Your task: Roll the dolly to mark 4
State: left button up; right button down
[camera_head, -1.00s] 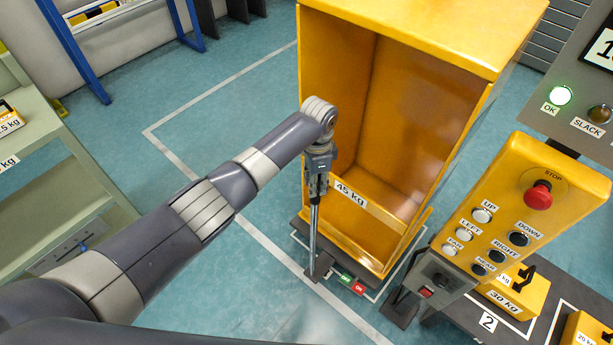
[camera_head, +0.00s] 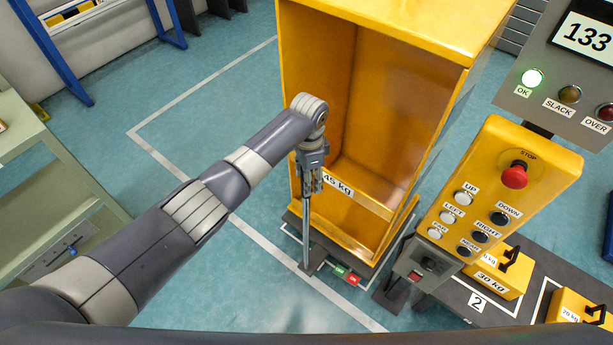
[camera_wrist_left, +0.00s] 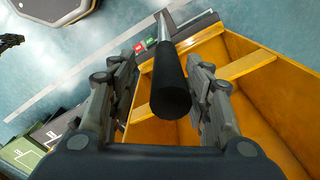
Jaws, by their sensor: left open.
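The dolly has a dark base (camera_head: 322,268) under a tall, open-fronted yellow cabinet (camera_head: 390,110) labelled 45 kg. A thin metal handle bar (camera_head: 305,235) rises from its front edge, beside small green and red pedals (camera_head: 347,276). My left gripper (camera_head: 309,184) is at the top of this bar. In the left wrist view, the bar's black grip (camera_wrist_left: 171,92) lies between the two spread fingers of my left gripper (camera_wrist_left: 163,72), which look apart from it. No mark 4 can be seen.
A yellow button pendant (camera_head: 500,205) and a grey panel (camera_head: 560,85) reading 133, its OK lamp lit, stand at the right. A dark platform marked 2 (camera_head: 477,302) holds yellow weights (camera_head: 496,275). A green shelf (camera_head: 45,170) is at the left. Floor (camera_head: 205,120) between is clear.

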pick_arm(q)
jog(key=shift+w+f, duration=0.1)
jog(key=shift+w, duration=0.1)
notch_tip(320, 180, up, 12)
dwell(0.5)
dwell(0.4)
